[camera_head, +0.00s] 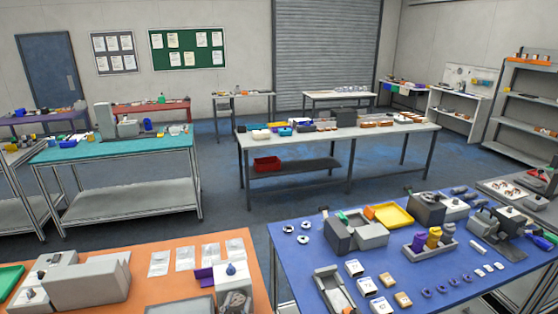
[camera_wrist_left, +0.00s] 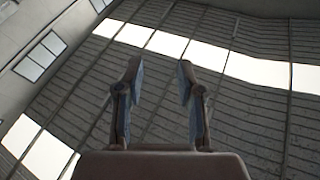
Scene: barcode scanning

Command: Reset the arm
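My left gripper (camera_wrist_left: 158,72) shows in the left wrist view with its two dark fingers standing apart. It is open, and nothing is between the fingers. It points up toward a ribbed ceiling (camera_wrist_left: 262,115) with bright window strips (camera_wrist_left: 245,68), and no object is near it. I cannot make out either arm clearly in the head view. My right gripper is not in view.
In the head view, a blue table (camera_head: 300,268) with boxes and tools stands at front right. An orange table (camera_head: 150,258) with grey equipment is at front left. A teal bench (camera_head: 75,152) and a white table (camera_head: 350,135) stand behind. Dark floor (camera_head: 225,205) is free between them.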

